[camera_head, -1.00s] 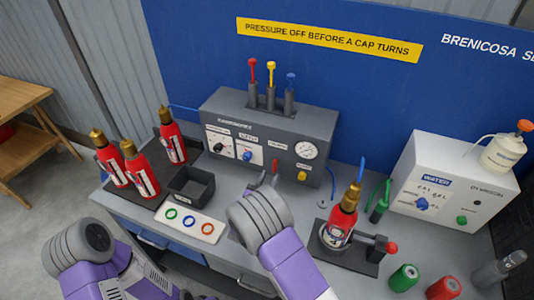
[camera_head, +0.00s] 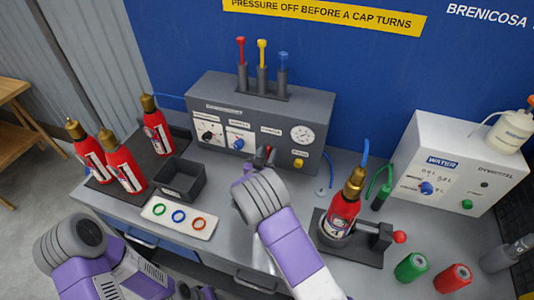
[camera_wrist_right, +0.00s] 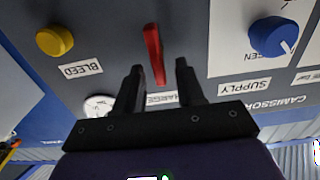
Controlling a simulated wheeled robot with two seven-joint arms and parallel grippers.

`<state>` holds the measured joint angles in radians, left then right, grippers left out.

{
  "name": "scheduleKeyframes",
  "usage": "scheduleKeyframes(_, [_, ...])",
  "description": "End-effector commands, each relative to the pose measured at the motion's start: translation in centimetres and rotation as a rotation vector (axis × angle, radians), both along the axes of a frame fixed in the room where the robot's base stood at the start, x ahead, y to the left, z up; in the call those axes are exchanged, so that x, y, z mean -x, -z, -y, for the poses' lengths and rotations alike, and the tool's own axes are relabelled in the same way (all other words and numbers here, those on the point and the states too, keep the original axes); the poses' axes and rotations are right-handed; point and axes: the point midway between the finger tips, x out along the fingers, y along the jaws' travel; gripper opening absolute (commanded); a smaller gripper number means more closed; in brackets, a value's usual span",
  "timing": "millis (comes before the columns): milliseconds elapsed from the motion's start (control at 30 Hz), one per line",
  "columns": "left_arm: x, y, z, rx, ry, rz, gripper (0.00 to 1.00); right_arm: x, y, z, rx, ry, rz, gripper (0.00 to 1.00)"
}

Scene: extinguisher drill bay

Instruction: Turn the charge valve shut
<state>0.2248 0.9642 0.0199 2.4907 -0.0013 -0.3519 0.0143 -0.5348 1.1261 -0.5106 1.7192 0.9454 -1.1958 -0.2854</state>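The charge valve is a red lever (camera_wrist_right: 153,55) on the grey panel (camera_head: 225,98), beside the CHARGE label. My right gripper (camera_wrist_right: 158,75) is open, its two dark fingers on either side of the lever's near end in the wrist view. I see a gap on both sides and cannot tell whether either finger touches. In the head view my right gripper (camera_head: 264,156) is at the panel's lower front and mostly hides the lever.
A yellow bleed knob (camera_wrist_right: 54,40) and a blue supply knob (camera_wrist_right: 273,36) flank the lever. A gauge (camera_head: 302,134) is on the panel. A red extinguisher (camera_head: 343,212) stands in a holder to the right. A black tray (camera_head: 180,195) and a ring board (camera_head: 153,211) lie to the left.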

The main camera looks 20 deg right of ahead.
Motion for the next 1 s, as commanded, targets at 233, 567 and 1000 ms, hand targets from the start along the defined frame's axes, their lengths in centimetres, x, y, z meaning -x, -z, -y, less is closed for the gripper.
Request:
scheduleKeyframes(233, [0.0, 0.0, 0.0, 0.0, 0.0, 0.0, 0.43, -0.3, 0.0, 0.2, 0.0, 0.0, -0.001, 0.38])
scheduleKeyframes(567, [0.0, 0.0, 0.0, 0.0, 0.0, 0.0, 0.43, -0.3, 0.0, 0.2, 0.0, 0.0, 0.0, 0.0])
scheduleKeyframes(1000, [0.0, 1.0, 0.0, 0.0, 0.0, 0.0, 0.43, -0.2, 0.2, 0.3, -0.043, 0.001, 0.029, 0.0])
